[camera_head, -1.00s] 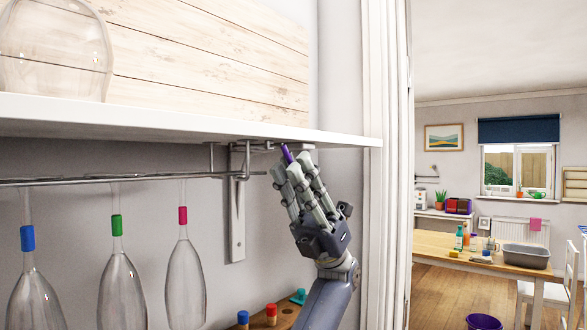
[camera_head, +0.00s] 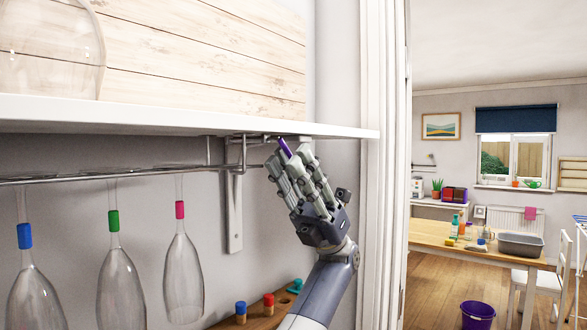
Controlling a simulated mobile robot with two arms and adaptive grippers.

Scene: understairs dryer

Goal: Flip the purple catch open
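The purple catch (camera_head: 285,147) is a small narrow piece below the front edge of the white shelf, at the right end of the metal rail. It slants, with its upper end to the left, and its lower part is hidden by my fingers.
A metal rail (camera_head: 120,173) holds several upside-down glasses with coloured bands. The white shelf (camera_head: 190,120) is close above my fingers. A white bracket (camera_head: 235,215) is to their left and a door frame (camera_head: 373,200) to their right. Coloured stoppers stand on a wooden rack (camera_head: 255,317) below.

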